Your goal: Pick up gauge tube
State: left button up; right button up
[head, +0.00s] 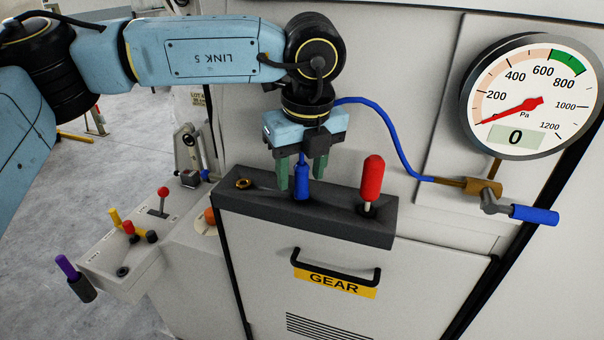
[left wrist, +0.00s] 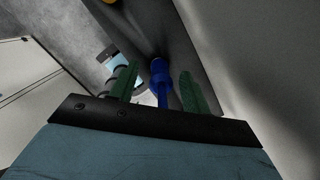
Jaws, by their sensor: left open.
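The gauge tube is a thin blue hose (head: 390,136) that curves from a brass fitting under the gauge to behind my left gripper. A blue cylindrical end piece (head: 302,184), apparently the tube's end, stands upright on the dark ledge. My left gripper (head: 301,172) points down over it, with its green fingers open on either side. In the left wrist view the blue end piece (left wrist: 158,72) shows between the spread fingers (left wrist: 158,84), with gaps on both sides. The join between hose and end piece is hidden by the gripper. My right gripper is out of view.
The dark ledge (head: 345,216) also carries a red-handled lever (head: 371,180) right of my gripper and a brass ring (head: 243,184) at left. A round gauge (head: 530,95) reads 0 Pa. A blue-handled valve (head: 534,214) hangs below it. A lever panel (head: 140,235) stands left.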

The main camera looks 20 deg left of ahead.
pick_arm(q)
jog(key=shift+w+a+f, duration=0.1)
jog(key=shift+w+f, duration=0.05)
jog(key=shift+f, duration=0.95)
grip_shut()
jog(key=shift+r, duration=0.1)
